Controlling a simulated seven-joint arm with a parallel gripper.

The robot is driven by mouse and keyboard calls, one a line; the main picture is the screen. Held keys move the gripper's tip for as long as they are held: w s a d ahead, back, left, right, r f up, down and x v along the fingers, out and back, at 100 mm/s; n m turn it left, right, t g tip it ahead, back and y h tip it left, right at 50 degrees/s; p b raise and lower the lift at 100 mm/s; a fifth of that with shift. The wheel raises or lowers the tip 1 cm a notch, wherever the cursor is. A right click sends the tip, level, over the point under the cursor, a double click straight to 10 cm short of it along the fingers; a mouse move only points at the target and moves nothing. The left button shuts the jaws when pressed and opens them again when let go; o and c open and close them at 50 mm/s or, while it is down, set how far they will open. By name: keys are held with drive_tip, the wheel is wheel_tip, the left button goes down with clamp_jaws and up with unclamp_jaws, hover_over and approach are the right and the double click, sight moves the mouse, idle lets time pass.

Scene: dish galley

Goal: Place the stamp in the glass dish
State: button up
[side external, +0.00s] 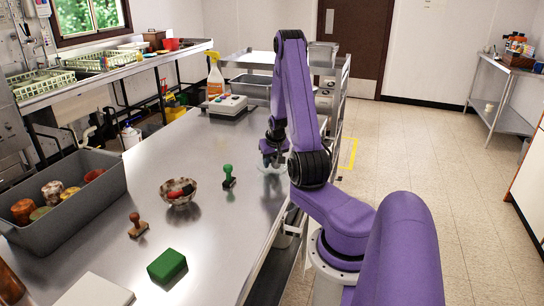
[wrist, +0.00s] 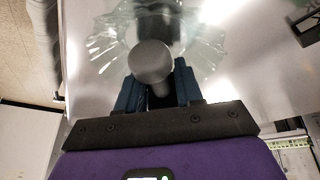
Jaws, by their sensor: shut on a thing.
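My gripper (side external: 272,155) is over the clear glass dish (side external: 262,170) at the right edge of the steel table. In the wrist view its blue fingers (wrist: 157,90) are shut on a stamp with a round grey knob (wrist: 151,61). The stamp's dark base points toward the glass dish, whose fluted rim (wrist: 205,45) shows around it. I cannot tell whether the base touches the dish. In the side view the held stamp is mostly hidden by the gripper.
A green stamp (side external: 229,177) stands left of the dish. A patterned bowl (side external: 180,200) holds red and dark items. A wooden stamp (side external: 138,226), a green block (side external: 167,266) and a grey bin (side external: 70,213) with several jars are nearer. A white device (side external: 228,106) is behind.

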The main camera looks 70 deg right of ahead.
sight(272, 158)
drive_tip(key=shift+f, duration=0.1)
drive_tip(key=o, duration=1.1)
drive_tip(key=shift+r, duration=3.55)
